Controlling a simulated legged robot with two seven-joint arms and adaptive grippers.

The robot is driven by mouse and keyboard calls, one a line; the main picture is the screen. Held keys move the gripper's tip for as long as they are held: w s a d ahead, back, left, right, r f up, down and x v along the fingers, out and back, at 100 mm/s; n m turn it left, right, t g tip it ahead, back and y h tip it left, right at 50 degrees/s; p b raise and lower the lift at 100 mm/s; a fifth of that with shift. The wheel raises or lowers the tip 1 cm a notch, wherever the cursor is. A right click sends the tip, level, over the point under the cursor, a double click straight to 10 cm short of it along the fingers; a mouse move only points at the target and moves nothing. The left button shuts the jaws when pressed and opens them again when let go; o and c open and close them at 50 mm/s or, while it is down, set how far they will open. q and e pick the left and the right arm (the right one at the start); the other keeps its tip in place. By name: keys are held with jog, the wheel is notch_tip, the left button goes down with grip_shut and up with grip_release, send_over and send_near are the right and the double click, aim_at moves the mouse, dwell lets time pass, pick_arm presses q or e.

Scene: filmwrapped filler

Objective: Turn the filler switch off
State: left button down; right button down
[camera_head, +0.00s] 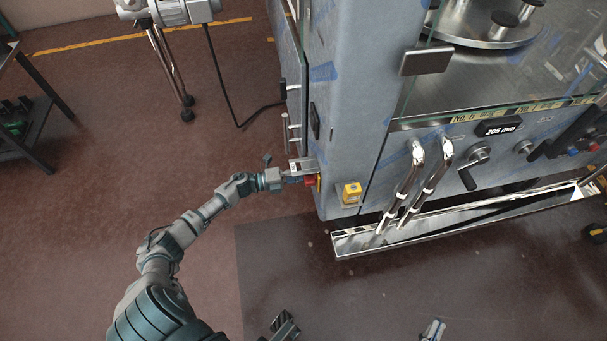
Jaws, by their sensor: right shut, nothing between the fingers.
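The filler (350,90) is a large blue-grey cabinet. A red switch (311,181) sits low on its left side, partly hidden by my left gripper. A yellow box (349,194) is on the front lower corner. My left arm comes in from the lower left, and my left gripper (301,168) is at the red switch. Its fingers are small and partly hidden, so contact and opening cannot be told. My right gripper (433,330) shows only as a light tip at the bottom edge, shut and empty, well away from the filler.
Bent steel handles (412,190) and a steel tray (455,219) stick out at the cabinet's front. A black cable (222,85) runs to its left side. A dark rack (35,120) stands far left. The floor left of the cabinet is mostly clear.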

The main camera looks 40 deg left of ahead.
pick_arm(q)
jog(key=shift+w+a, duration=0.1)
jog(key=shift+a, duration=0.2)
jog(key=c, duration=1)
grip_release()
jog(key=shift+o, duration=0.2)
jog(key=shift+f, duration=0.1)
jog(key=v, duration=1.2)
jog(key=shift+f, duration=0.15)
